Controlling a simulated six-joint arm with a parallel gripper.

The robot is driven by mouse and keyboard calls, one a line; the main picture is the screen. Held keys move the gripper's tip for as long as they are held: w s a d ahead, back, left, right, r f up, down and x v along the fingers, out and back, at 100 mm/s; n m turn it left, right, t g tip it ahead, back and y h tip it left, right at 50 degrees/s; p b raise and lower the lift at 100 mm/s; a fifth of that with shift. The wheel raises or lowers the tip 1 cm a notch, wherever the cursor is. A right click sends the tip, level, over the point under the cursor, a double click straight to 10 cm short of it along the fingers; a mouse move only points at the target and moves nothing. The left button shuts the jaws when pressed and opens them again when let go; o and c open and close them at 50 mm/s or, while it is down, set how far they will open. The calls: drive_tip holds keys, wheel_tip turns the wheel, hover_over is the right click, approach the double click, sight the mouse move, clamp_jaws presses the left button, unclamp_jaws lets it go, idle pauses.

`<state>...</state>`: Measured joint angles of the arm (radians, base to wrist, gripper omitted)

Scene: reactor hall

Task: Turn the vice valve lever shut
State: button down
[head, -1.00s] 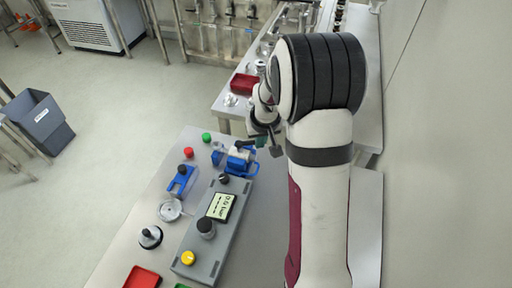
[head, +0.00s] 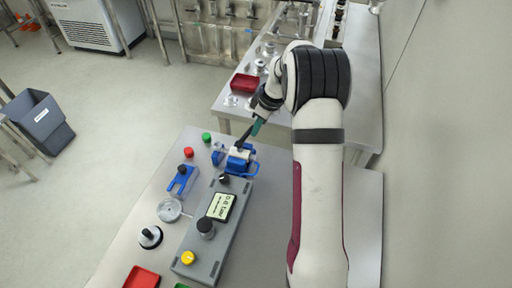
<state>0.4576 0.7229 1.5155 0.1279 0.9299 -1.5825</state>
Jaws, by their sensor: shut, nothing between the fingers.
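A blue vice (head: 235,167) stands on the near table, past the far end of the grey instrument box. A pale valve body (head: 238,154) sits in its jaws. The valve lever is too small and too covered by my fingers to make out clearly. My gripper (head: 240,145) points down and left from the wrist, with its dark fingers together and empty. The fingertips are at the top of the valve in this view. I cannot tell whether they touch the lever.
The grey instrument box (head: 204,252) with display and knobs lies in front of the vice. Red (head: 188,152) and green (head: 206,137) caps and a blue stand (head: 181,180) are to the left. A red tray (head: 244,83) is on the far table. The near table's right side looks clear.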

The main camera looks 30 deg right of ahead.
drive_tip(key=shift+w+a+n, duration=0.1)
drive_tip(key=shift+w+n, duration=0.2)
drive_tip(key=shift+w, duration=0.25)
idle(0.4)
